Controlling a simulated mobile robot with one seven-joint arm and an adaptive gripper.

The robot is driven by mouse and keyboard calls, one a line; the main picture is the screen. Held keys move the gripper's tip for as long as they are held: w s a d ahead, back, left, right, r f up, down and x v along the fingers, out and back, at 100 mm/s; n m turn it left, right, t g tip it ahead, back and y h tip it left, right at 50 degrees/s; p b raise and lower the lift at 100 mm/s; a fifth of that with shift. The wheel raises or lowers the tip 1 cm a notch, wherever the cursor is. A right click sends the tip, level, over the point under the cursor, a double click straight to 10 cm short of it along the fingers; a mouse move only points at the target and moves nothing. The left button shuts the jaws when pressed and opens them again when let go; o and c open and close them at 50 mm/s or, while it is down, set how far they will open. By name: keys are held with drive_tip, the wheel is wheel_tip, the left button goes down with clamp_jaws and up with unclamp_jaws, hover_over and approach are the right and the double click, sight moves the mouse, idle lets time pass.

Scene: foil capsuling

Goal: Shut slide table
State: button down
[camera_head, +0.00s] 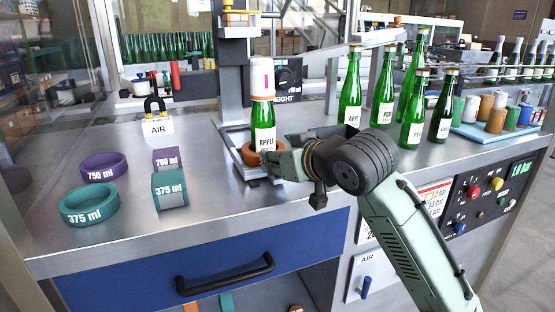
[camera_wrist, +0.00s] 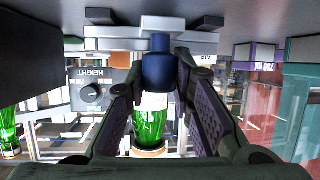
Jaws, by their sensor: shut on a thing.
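The slide table (camera_head: 254,175) is a metal plate at the base of the capsuling machine. My gripper (camera_head: 272,160) is low at the slide table's front right, beside the bottle. In the wrist view, which is upside down, my gripper's fingers (camera_wrist: 160,82) are closed around a dark blue knob (camera_wrist: 158,62). The head view hides this knob behind the gripper. The bottle also shows beyond the fingers in the wrist view (camera_wrist: 148,128).
Purple and teal rings (camera_head: 90,205) and blocks (camera_head: 169,188) lie on the left of the steel bench. Several green bottles (camera_head: 349,90) stand to the right, near a blue tray of capsules (camera_head: 490,133). A blue drawer (camera_head: 205,265) is below.

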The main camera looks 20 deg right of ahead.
sight(269, 123)
drive_tip(key=shift+w, duration=0.15)
drive_tip(key=w+p, duration=0.1)
drive_tip(key=w, duration=0.5)
drive_tip(key=w+p, duration=0.2)
drive_tip(key=w, duration=0.5)
drive_tip(key=w+p, duration=0.2)
drive_tip(key=w, duration=0.4)
drive_tip(key=shift+w+a, duration=0.35)
drive_tip(key=shift+w+r, duration=0.1)
drive_tip(key=shift+r, duration=0.05)
drive_tip(key=c, duration=1.6)
unclamp_jaws()
drive_tip(key=shift+w, duration=0.2)
drive_tip(key=shift+o, duration=1.2)
drive_tip(key=shift+s, duration=0.1)
drive_tip(key=v, duration=1.2)
